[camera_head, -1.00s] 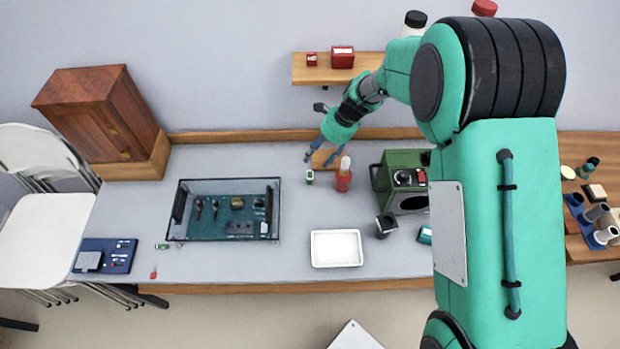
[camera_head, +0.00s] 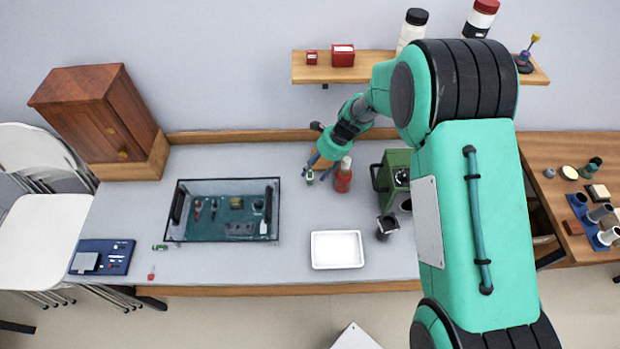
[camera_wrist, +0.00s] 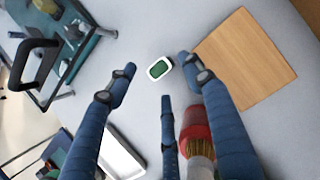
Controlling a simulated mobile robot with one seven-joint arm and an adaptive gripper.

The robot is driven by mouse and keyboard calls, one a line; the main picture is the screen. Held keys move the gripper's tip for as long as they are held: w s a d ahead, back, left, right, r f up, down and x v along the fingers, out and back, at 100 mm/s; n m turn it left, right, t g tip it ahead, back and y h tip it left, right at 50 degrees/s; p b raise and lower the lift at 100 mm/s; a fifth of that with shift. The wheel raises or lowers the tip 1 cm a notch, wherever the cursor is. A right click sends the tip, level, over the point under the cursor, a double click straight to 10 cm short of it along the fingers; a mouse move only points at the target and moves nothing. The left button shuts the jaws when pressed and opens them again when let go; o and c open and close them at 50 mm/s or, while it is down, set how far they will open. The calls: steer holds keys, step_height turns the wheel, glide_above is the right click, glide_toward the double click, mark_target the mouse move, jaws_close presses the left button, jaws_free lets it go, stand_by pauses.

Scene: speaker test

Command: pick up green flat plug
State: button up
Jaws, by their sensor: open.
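A small green piece with a white rim (camera_wrist: 159,69) lies on the grey table between and just beyond my fingertips in the wrist view. It also shows in the head view (camera_head: 310,177), right by my fingers. My gripper (camera_wrist: 157,74) is open and empty, its blue fingers spread around the piece without visible contact. My gripper also shows in the head view (camera_head: 318,171). Another small green piece (camera_head: 160,247) lies at the table's left, below the glass tank. I cannot tell from shape alone which one is the flat plug.
A red bottle (camera_head: 343,181) stands close beside my fingers, and also shows in the wrist view (camera_wrist: 196,132). A wooden board (camera_wrist: 247,58) lies next to the right finger. The glass-walled tank (camera_head: 180,237), white tray (camera_head: 317,263) and green machine (camera_head: 396,160) stand around.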

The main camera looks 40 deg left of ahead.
mark_target(311, 175)
steer(key=shift+f, duration=0.15)
steer(key=shift+b+x, duration=0.55)
steer(key=shift+x, duration=1.8)
steer(key=c, duration=0.9)
steer(key=shift+c, duration=0.2)
